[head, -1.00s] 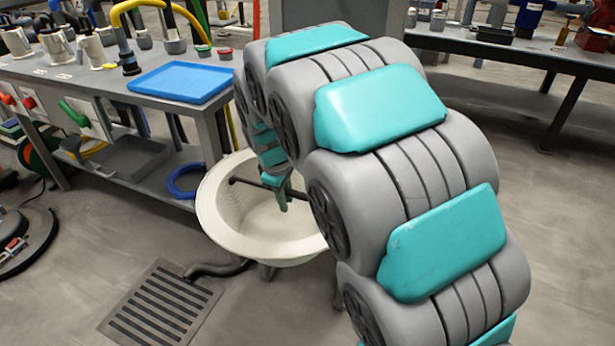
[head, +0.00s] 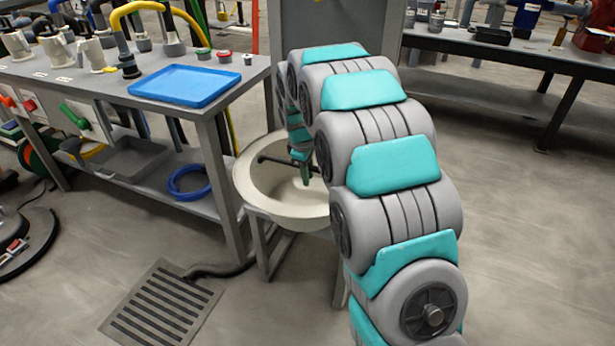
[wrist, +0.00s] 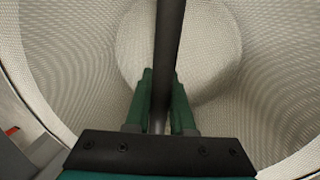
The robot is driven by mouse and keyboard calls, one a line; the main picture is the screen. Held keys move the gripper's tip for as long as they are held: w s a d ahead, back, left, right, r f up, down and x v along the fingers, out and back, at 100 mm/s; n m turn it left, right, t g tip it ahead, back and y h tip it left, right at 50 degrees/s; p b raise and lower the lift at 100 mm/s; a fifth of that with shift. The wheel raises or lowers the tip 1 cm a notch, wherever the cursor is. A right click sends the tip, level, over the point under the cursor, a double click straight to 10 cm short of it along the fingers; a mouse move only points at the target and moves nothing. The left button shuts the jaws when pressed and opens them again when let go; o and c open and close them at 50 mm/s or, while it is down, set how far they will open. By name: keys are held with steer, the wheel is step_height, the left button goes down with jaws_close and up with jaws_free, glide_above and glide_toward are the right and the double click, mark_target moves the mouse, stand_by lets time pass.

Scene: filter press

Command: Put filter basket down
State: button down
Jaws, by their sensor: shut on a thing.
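The filter basket (head: 249,184) is a wide, pale, round bowl with a dark bar across its mouth. In the wrist view its perforated wall (wrist: 68,50) fills most of the picture, and the dark bar (wrist: 168,45) runs up the middle. My gripper (wrist: 160,78) is shut on the bar, with a green finger on each side of it. In the head view my gripper (head: 303,166) reaches down into the basket, partly hidden by my arm. The basket is upright over a grey-legged stand (head: 262,245). I cannot tell whether it rests there; my arm hides its right side.
A workbench (head: 232,100) on the left holds a blue tray (head: 185,85), jugs and pipes. A blue hose coil (head: 189,182) lies on its lower shelf. A floor drain (head: 163,305) and dark hose (head: 215,270) are in front. Floor at right is clear.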

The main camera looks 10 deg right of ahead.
steer(key=shift+f, duration=0.55)
steer(key=shift+f, duration=0.1)
steer(key=c, duration=0.8)
jaws_free()
steer(key=shift+o, duration=0.2)
step_height(320, 180, up, 12)
steer(key=s+a, duration=0.1)
steer(key=s, duration=0.1)
steer(key=shift+a+b, duration=0.2)
steer(key=shift+b, duration=0.25)
steer(key=s+f+m+g, duration=0.1)
steer(key=s+m, duration=0.2)
steer(key=s, duration=1.1)
steer(key=s+f+m+g, duration=0.1)
steer(key=s+m, duration=0.3)
steer(key=s, duration=1)
steer(key=s+f+m+g+y, duration=0.1)
steer(key=s+f+m, duration=0.1)
steer(key=s, duration=1.3)
steer(key=shift+f+m+g, duration=0.3)
steer(key=shift+f+m, duration=0.05)
steer(key=shift+m, duration=0.55)
steer(key=shift+a, duration=0.1)
